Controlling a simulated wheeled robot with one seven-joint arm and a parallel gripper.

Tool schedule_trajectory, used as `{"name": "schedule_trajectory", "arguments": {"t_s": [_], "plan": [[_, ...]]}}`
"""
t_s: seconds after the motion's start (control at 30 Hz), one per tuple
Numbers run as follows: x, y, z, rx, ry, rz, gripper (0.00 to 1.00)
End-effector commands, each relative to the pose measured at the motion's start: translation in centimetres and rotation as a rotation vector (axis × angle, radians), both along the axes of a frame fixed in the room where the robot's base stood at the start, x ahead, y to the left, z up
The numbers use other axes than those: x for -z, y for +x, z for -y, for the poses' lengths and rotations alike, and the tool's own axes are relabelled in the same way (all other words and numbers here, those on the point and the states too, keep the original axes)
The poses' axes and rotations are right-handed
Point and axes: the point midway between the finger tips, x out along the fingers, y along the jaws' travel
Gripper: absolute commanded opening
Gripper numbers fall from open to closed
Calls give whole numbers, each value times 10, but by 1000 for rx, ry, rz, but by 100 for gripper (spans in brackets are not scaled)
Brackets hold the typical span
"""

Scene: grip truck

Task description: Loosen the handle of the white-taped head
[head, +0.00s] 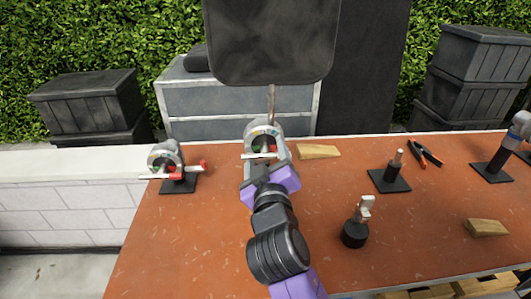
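Two round silver grip heads stand at the table's far side. I cannot tell for certain which head has the white tape. My gripper (265,162) is directly in front of the middle head and overlaps its lower part. The fingers blend with the head, so contact and opening are unclear.
The table's left front is clear.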

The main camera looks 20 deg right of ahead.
Motion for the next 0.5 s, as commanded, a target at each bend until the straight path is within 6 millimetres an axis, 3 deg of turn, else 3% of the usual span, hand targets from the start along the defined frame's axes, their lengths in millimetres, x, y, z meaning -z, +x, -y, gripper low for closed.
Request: {"name": "schedule_trajectory", "arguments": {"t_s": [0.03,0.33,0.5], "plan": [[0,0,0,0,0,0,57],[0,0,0,-1,0,-1,0],[1,0,-1,-1,3,1,0]]}}
